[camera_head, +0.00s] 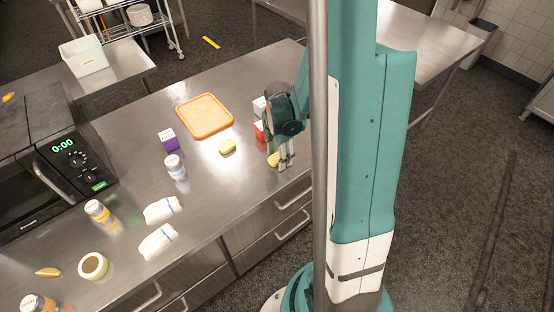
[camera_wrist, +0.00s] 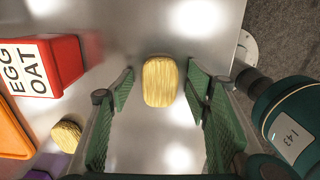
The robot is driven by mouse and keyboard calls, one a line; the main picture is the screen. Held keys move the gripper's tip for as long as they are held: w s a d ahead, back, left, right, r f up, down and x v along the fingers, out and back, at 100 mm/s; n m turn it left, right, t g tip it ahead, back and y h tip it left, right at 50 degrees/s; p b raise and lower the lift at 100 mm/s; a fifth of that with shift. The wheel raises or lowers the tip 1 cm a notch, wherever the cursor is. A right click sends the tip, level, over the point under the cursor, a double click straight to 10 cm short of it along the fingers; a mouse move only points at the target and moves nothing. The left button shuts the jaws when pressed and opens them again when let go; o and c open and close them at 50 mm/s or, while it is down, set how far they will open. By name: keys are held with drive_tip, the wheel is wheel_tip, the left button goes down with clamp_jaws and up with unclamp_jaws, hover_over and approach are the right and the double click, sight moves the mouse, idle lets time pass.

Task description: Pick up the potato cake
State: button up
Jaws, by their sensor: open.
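A yellow, ridged, rounded oblong piece that looks like the potato cake (camera_wrist: 160,82) lies on the steel counter, between the fingertips in the wrist view. In the head view the potato cake (camera_head: 273,159) is partly hidden beside my gripper (camera_head: 285,165). My gripper also shows in the wrist view (camera_wrist: 160,90), open, pointing down, with a gap between each green finger and the cake. A second, similar yellow piece (camera_head: 227,146) lies farther left on the counter, and it also shows in the wrist view (camera_wrist: 67,133).
A red "EGG OAT" box (camera_wrist: 45,65) stands close left of my gripper in the wrist view. An orange board (camera_head: 204,116), a purple box (camera_head: 168,139) and a white bottle (camera_head: 176,167) stand farther left. The counter's front edge (camera_head: 235,229) is near the cake.

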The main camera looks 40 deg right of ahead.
sight(278, 156)
drive_tip(key=shift+c, duration=0.5)
drive_tip(key=c, duration=0.9)
drive_tip(key=shift+r, duration=0.15)
drive_tip(key=shift+r+p, duration=0.4)
drive_tip(key=shift+r, duration=4.45)
